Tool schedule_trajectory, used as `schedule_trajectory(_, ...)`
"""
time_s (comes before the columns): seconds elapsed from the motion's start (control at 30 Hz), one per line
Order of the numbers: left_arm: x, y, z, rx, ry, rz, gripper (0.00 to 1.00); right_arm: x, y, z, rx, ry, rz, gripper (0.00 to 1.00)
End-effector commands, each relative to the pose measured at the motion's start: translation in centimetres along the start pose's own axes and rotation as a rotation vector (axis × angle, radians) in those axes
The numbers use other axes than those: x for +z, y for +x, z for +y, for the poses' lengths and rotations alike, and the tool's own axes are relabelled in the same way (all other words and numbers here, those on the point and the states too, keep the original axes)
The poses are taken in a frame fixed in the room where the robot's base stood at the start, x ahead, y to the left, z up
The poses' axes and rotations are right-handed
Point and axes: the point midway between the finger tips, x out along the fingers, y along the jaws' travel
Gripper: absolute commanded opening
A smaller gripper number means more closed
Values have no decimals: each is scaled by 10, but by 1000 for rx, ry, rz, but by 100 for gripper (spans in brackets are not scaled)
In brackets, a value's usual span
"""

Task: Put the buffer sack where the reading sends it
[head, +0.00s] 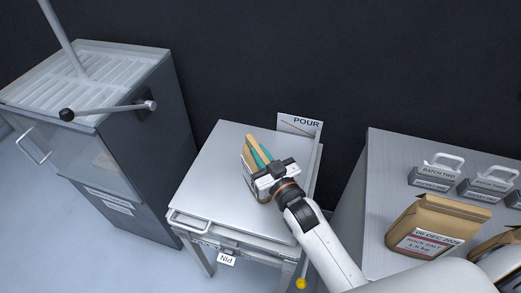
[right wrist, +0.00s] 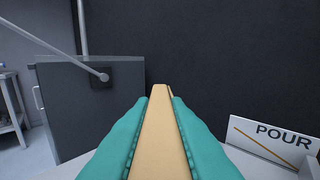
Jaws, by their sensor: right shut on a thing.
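My right gripper (head: 264,170) is shut on a brown paper sack (head: 250,145) with a pale label, above or on the back of a metal-topped stand (head: 215,180). I cannot tell whether the sack touches the top. The right wrist view shows the sack's narrow tan edge (right wrist: 160,130) between teal finger pads. A sign reading POUR (head: 305,124) stands behind the stand, and also shows in the right wrist view (right wrist: 275,138). The grey salt hopper (head: 140,150) with a slatted top and a crank (head: 110,110) is at left. My left gripper is out of view.
A PIN tag (head: 228,260) hangs at the stand's front. The stand's front top is clear.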

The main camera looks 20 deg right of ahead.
Motion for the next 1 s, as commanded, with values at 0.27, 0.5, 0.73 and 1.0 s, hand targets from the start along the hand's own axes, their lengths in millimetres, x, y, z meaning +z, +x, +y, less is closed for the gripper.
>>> schedule_trajectory(0.27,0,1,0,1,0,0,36,-2,0,0,0,0,1,18)
schedule_trajectory(0.5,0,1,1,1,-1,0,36,-2,0,0,0,0,1,36)
schedule_trajectory(0.73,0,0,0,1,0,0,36,0,-2,0,0,0,1,36)
schedule_trajectory(1.0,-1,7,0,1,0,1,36,-3,-49,0,-1,0,5,36)
